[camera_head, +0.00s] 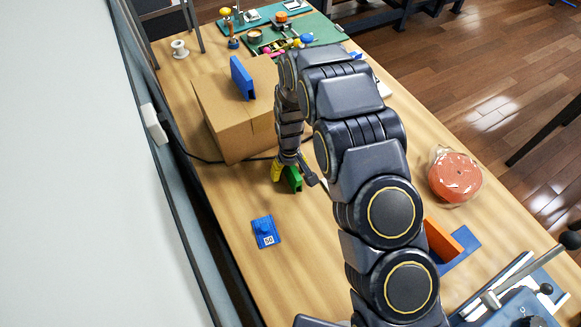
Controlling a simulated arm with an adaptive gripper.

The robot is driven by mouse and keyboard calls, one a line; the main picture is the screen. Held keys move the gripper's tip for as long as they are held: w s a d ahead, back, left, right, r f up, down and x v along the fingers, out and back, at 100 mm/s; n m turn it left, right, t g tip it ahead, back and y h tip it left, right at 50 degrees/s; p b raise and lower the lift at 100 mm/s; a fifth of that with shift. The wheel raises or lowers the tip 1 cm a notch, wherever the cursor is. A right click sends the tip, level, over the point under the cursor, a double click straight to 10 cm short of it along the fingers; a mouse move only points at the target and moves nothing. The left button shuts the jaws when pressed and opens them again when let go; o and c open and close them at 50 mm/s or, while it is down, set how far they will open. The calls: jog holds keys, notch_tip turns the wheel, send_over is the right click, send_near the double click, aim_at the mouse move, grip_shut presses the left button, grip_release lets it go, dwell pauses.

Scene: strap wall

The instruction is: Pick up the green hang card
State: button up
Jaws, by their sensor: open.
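The green hang card (293,180) shows as a small green piece on the wooden table, in front of the cardboard box. My gripper (295,176) reaches down from the left end of my arm and is open around or right beside the green card. A dark finger shows to the right of the card. I cannot tell whether the fingers touch the card, and its upper part is hidden by the gripper. A small yellow piece (276,172) shows just left of the green one; I cannot tell what it is.
A cardboard box (222,117) with a blue piece (242,78) on top stands behind the gripper. A blue tagged piece (265,232) lies front left. A wrapped red-orange disc (455,176) and an orange block (442,240) are at right. A wall borders the left edge.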

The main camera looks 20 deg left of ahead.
jog(key=shift+f, duration=0.15)
jog(key=c, duration=0.9)
